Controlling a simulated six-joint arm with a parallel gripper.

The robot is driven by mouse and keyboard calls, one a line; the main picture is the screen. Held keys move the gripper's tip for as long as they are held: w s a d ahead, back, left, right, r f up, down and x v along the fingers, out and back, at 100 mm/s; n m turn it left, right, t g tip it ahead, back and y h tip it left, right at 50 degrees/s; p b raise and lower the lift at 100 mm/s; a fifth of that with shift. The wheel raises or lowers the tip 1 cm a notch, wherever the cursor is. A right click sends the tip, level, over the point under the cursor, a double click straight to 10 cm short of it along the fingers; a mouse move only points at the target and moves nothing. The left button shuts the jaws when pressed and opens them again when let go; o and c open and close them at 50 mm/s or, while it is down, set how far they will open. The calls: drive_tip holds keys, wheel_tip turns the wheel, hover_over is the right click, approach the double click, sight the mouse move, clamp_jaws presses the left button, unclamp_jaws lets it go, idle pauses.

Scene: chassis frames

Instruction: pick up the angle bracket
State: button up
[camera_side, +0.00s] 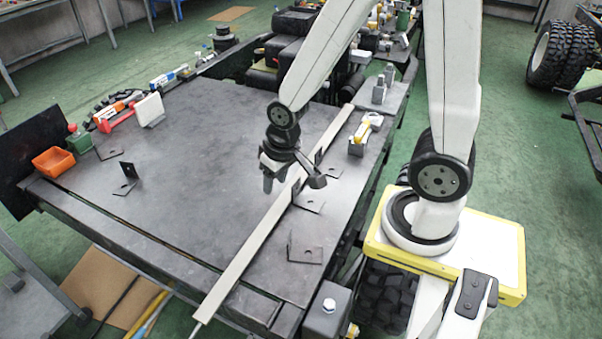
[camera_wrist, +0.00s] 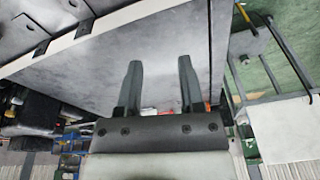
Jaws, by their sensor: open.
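Several dark angle brackets lie on the table; I cannot tell which one the task means. One bracket (camera_side: 305,252) is near the front right and another (camera_side: 308,200) is by the long bar, close to my gripper. A further bracket (camera_side: 327,169) lies just behind that one. Two more, one bracket (camera_side: 126,181) and one bracket (camera_side: 109,154), are at the left. My gripper (camera_side: 292,182) is open and empty above the bar. In the wrist view my gripper (camera_wrist: 160,82) has its fingers apart with nothing between them; a bracket (camera_wrist: 27,37) shows at upper left.
A long pale bar (camera_side: 248,247) crosses the dark table (camera_side: 190,210). A red-orange bin (camera_side: 53,161) and tools stand along the left edge. A yellow-topped item (camera_side: 365,131) stands on the right edge. The table's middle left is clear.

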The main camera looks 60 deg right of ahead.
wheel_tip(320, 180, down, 8)
drive_tip(key=d+m+g, duration=0.1)
drive_tip(key=m, duration=0.5)
drive_tip(key=m+g, duration=0.1)
drive_tip(key=m, duration=0.5)
hover_over(289, 242)
drive_tip(key=d, duration=0.1)
drive_tip(key=f, duration=0.8)
drive_tip(key=shift+w, duration=0.3)
drive_tip(key=shift+f, duration=1.2)
drive_tip(key=shift+d+f, duration=0.15)
drive_tip(key=shift+f, duration=1.15)
drive_tip(key=shift+d+f, duration=0.15)
drive_tip(key=shift+f, duration=1.15)
clamp_jaws()
